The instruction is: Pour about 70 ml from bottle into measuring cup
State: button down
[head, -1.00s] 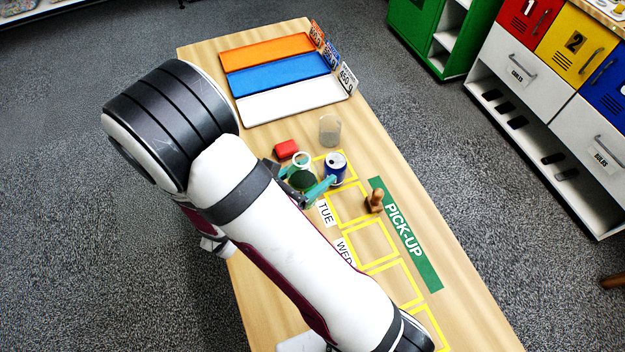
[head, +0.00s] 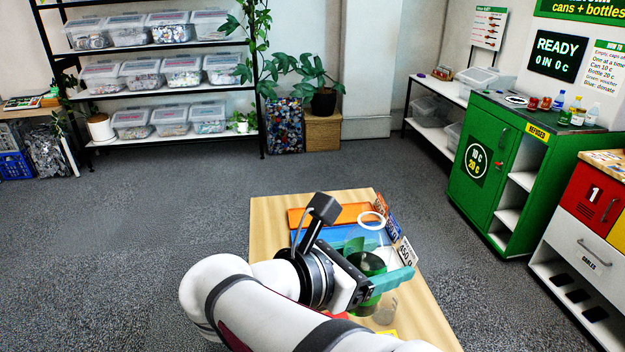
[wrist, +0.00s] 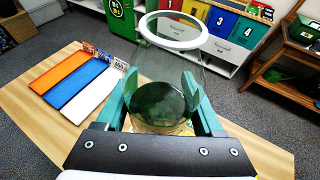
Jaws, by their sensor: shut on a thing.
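The bottle (head: 370,266) is a clear vessel with dark green liquid low inside and a white ring at its mouth. My gripper (head: 388,262) has its teal fingers shut on it and holds it raised above the table, roughly upright. In the wrist view the bottle (wrist: 158,103) sits between the fingers, its white ring (wrist: 146,30) toward the top. A clear, empty-looking cup (head: 386,312), seemingly the measuring cup, stands on the table, just below the bottle in the head view. The gap between them is hard to judge.
The wooden table (head: 270,215) carries an orange tray (head: 330,214), a blue tray (wrist: 75,84) and a white tray (wrist: 97,95) with upright price cards (head: 404,250). A red block (head: 337,315) is partly hidden by my arm. A green cabinet (head: 480,160) stands beyond the table.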

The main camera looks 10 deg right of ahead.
aim_at(383, 237)
notch_tip(383, 237, up, 3)
jog(key=shift+r, duration=0.15)
jog(key=shift+w+r, duration=0.15)
jog(key=shift+r, duration=0.1)
jog(key=w+d+n+t+y, duration=0.3)
jog(key=w+n+t+y, duration=0.4)
jog(key=w+n+y, duration=0.85)
jog(key=s+n+g+y, duration=0.1)
jog(key=s+n+y, duration=0.2)
jog(key=s, duration=0.1)
notch_tip(383, 237, down, 26)
jog(key=shift+w, duration=0.25)
jog(key=shift+m+g, duration=0.45)
jog(key=shift+g, duration=0.05)
